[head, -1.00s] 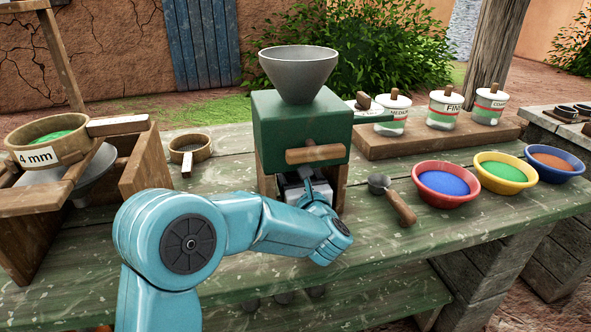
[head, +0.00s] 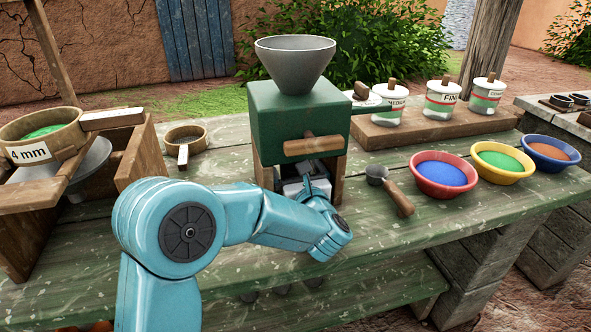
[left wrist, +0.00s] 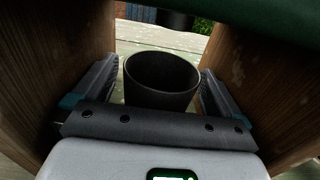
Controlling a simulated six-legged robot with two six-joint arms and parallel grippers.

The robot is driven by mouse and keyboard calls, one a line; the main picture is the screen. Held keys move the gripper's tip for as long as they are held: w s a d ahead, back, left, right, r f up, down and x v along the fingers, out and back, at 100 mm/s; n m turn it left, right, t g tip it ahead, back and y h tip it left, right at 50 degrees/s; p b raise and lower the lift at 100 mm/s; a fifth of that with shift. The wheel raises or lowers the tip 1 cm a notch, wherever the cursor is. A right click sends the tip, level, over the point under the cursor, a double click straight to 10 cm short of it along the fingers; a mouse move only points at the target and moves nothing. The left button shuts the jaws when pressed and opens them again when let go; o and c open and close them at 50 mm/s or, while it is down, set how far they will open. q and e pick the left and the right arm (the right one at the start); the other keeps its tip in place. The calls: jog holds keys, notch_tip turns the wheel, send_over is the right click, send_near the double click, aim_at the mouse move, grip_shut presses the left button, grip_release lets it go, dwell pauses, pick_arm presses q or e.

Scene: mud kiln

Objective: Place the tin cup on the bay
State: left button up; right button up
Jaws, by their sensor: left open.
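The tin cup (left wrist: 162,82) shows in the left wrist view as a dark, open, upright cup. It stands between the two fingers of my left gripper (left wrist: 160,88), which are open with a finger on either side of it. The bay is the space under the green grinder (head: 298,122), between its wooden side legs (left wrist: 262,70). In the head view my left gripper (head: 306,186) reaches into this space, and the cup is mostly hidden there. My right gripper is not in view.
A scoop (head: 392,190) with a wooden handle lies right of the grinder. Bowls of blue (head: 443,178), green and orange powder stand farther right. Lidded jars stand on a wooden board (head: 430,130) behind. A 4 mm sieve (head: 40,140) sits in a wooden frame at left.

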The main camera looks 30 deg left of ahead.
pick_arm(q)
jog(key=shift+r, duration=0.2)
jog(key=v, duration=1.2)
jog(key=shift+f, duration=0.1)
